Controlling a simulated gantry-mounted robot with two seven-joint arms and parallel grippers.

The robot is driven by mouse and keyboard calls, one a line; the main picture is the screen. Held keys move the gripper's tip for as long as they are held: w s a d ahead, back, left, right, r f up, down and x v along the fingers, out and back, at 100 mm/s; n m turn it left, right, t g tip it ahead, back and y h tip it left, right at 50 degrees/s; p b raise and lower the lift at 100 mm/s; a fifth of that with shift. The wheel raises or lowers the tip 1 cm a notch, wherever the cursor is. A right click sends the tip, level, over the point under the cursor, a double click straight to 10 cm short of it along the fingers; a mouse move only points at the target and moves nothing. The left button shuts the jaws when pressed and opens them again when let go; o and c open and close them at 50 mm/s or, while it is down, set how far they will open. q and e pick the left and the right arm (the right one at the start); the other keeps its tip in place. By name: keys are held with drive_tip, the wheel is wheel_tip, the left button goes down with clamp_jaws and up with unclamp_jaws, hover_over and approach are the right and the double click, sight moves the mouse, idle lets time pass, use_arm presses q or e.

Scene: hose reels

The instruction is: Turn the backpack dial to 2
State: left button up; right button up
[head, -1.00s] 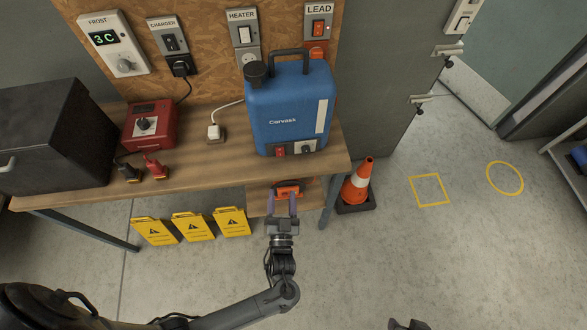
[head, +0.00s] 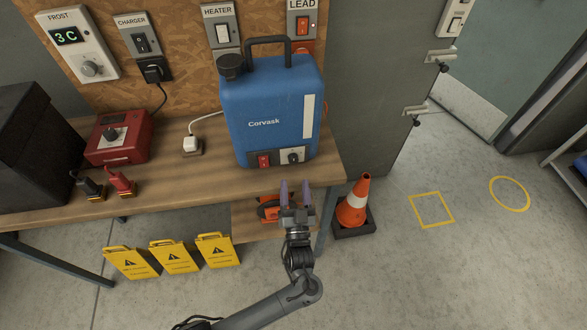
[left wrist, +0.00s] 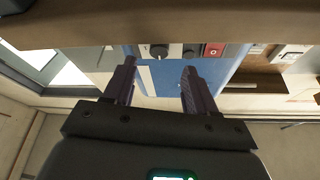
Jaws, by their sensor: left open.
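The blue Corvask backpack (head: 272,105) stands upright on the wooden bench. A panel at its lower front carries a red switch (head: 264,161) and a dark dial (head: 293,156) to the right of it. The dial's number marks are too small to read. My left gripper (head: 296,188) is open and empty, in front of the bench edge and just below the dial in the head view. In the left wrist view the dial (left wrist: 159,50) shows beyond the gap between the two fingers (left wrist: 160,82), apart from them. My right gripper is not in view.
The bench (head: 215,180) also holds a red charger box (head: 120,138) and a dark box. An orange object (head: 270,208) sits on a low shelf under the bench. A traffic cone (head: 354,203) and yellow signs (head: 175,256) stand on the floor.

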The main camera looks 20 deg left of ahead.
sight(293, 163)
use_arm(q)
drive_tip(key=shift+x, duration=3)
